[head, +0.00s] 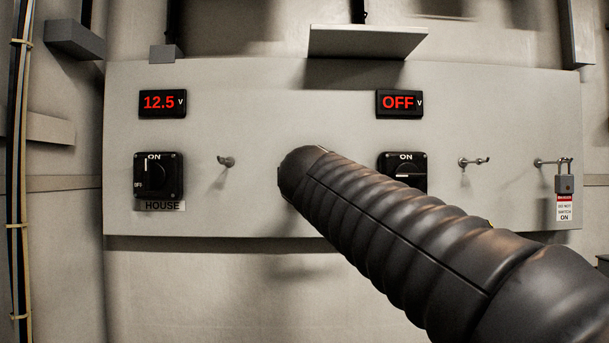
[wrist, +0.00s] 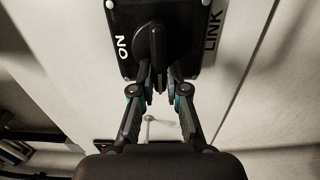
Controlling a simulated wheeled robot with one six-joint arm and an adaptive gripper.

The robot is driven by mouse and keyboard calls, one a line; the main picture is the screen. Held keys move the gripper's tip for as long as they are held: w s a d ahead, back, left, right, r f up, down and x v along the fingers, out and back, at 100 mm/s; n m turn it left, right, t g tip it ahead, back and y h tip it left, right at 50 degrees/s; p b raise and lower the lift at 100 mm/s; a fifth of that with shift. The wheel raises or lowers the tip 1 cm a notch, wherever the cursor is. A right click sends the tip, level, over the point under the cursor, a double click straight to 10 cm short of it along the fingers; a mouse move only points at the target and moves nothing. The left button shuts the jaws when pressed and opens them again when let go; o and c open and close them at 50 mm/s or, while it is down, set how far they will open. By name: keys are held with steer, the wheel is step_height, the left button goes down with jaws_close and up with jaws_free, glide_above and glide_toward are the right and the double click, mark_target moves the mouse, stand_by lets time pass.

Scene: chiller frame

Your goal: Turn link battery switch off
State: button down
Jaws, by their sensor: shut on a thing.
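The link battery switch (wrist: 183,52) is a black square plate in the wrist view, with a white ON mark on its left side and a LINK label (wrist: 213,28) on its right. Its black knob (wrist: 157,45) lies crosswise to the direction of the ON mark. My gripper (wrist: 159,80) is shut on the knob, with one finger on each side of its lower end. In the head view, my dark ribbed arm reaches to the middle of the panel, and its end hides the link switch.
The grey panel (head: 250,120) carries a HOUSE switch (head: 157,177) at left, under a 12.5 V display (head: 162,103). Another switch (head: 405,167), partly behind my arm, sits under an OFF display (head: 399,103). Hooks (head: 227,161) stick out; a padlock (head: 564,184) with a tag hangs at right.

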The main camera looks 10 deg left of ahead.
stand_by(0.3)
steer(key=c, duration=1.2)
jaws_free()
steer(key=v, duration=1.2)
steer(key=shift+a, duration=0.1)
